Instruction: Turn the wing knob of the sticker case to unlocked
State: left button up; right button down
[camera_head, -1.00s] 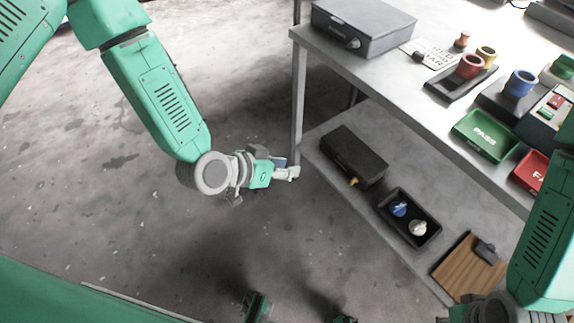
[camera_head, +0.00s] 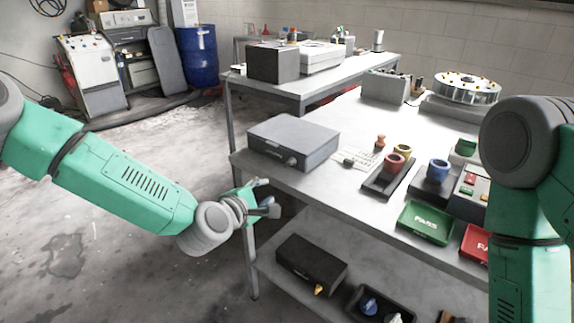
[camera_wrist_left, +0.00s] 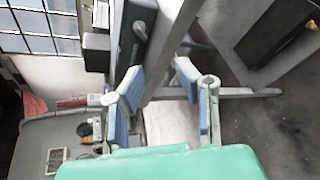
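A grey case (camera_head: 293,143) with a small label and a dark-and-silver wing knob (camera_head: 291,161) on its front stands on the near table's left end. The case also shows at the top of the left wrist view (camera_wrist_left: 136,38). A black case (camera_head: 312,264) with a yellow knob (camera_head: 318,289) lies on the lower shelf. I cannot read which is the sticker case or either knob's setting. My left gripper (camera_head: 264,199) is open and empty, left of and below the grey case, by the table leg. Its blue-padded fingers are apart in the left wrist view (camera_wrist_left: 163,95). My right gripper is out of view.
Right of the grey case, the tabletop (camera_head: 340,187) holds a card, coloured cups, a green tray (camera_head: 424,222) and a red tray. A black tray (camera_head: 385,306) with knobs sits on the lower shelf. The table leg (camera_head: 250,260) stands close to my left gripper. Floor at left is clear.

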aim_at(289, 163)
pick_arm(q)
jog(key=w+d+n, duration=0.1)
jog(key=w, duration=0.2)
jog(key=w+d+n, duration=0.1)
jog(key=w, duration=0.3)
jog(key=w+d+n+b, duration=0.1)
jog(key=w, duration=0.3)
jog(key=shift+w+d+f+n+t, duration=0.2)
jog(key=shift+d+n+t, duration=0.1)
jog(key=shift+d+n, duration=0.1)
jog(key=x, duration=0.3)
jog(key=shift+d+r, duration=0.1)
jog(key=shift+d, duration=0.2)
jog(key=shift+w+d, duration=0.25)
jog(key=shift+d, duration=0.05)
jog(key=shift+a, duration=0.35)
grip_shut()
jog(key=shift+r, duration=0.1)
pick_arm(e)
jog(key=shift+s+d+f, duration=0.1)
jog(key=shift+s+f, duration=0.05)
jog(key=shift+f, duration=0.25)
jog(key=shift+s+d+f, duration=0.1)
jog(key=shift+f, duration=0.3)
pick_arm(q)
jog(key=shift+s, duration=0.1)
